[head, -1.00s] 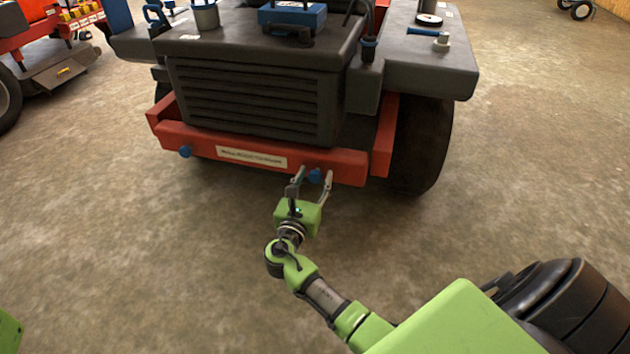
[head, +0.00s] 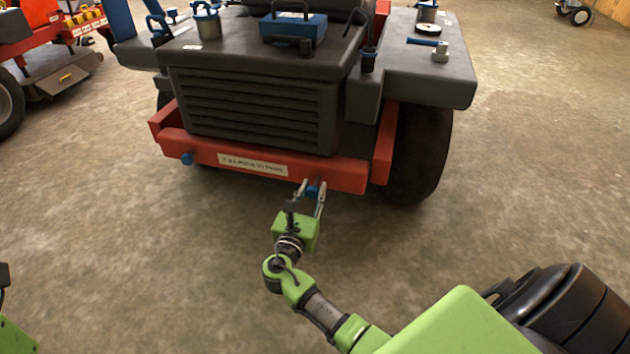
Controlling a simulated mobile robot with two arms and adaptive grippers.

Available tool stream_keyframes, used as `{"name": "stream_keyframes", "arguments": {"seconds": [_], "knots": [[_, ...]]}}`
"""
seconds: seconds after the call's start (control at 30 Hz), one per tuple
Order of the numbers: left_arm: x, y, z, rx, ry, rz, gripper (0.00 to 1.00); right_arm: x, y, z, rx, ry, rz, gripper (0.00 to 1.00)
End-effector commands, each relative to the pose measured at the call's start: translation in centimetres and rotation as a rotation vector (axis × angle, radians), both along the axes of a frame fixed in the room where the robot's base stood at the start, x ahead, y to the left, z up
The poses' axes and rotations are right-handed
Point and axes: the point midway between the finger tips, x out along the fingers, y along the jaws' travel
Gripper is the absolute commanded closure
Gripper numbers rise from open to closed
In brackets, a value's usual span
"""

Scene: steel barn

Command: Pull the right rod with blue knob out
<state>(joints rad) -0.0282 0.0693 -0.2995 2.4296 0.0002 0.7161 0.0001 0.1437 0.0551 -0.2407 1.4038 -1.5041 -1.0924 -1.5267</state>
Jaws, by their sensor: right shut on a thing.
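The right rod's blue knob (head: 313,191) is at the lower front edge of the red bumper (head: 345,174) of a dark grey machine. My right gripper (head: 312,187) is shut on this knob, with one finger on each side. Its fingers hide part of the knob, and the rod itself cannot be made out. The left blue knob (head: 187,158) sits at the bumper's left end, untouched. Only green and black parts of mine show at the left edge; no left fingers are in view.
A label (head: 253,164) is on the bumper between the knobs. A blue toolbox (head: 293,27), metal cans and a blue-handled tool (head: 428,43) rest on the machine. A rear wheel (head: 420,150) is at right. The concrete floor in front is clear.

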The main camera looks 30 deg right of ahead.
Motion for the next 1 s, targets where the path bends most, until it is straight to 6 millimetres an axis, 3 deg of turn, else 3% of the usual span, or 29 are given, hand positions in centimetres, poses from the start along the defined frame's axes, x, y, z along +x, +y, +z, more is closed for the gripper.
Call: {"name": "stream_keyframes", "arguments": {"seconds": [0.4,0.43,0.5,0.83,1.0], "knots": [[0.1,0.0,-0.2,-0.002,0.018,-0.002,0.60,-0.8,1.0,-0.1,0.002,0.001,-0.001,1.00],[0.1,0.0,-0.2,-0.002,0.018,-0.002,0.60,-0.8,1.0,-0.1,0.003,0.001,-0.001,0.71],[0.1,0.0,-0.2,-0.002,0.018,-0.002,0.60,-0.8,1.0,-0.1,0.003,0.001,0.000,0.58],[0.0,0.1,-0.2,-0.001,0.016,-0.001,0.60,-0.8,0.9,0.0,0.001,0.000,0.000,0.58],[0.0,0.1,-0.2,-0.001,0.016,-0.001,0.60,-1.9,2.2,-0.1,0.002,0.001,0.002,0.58]]}}
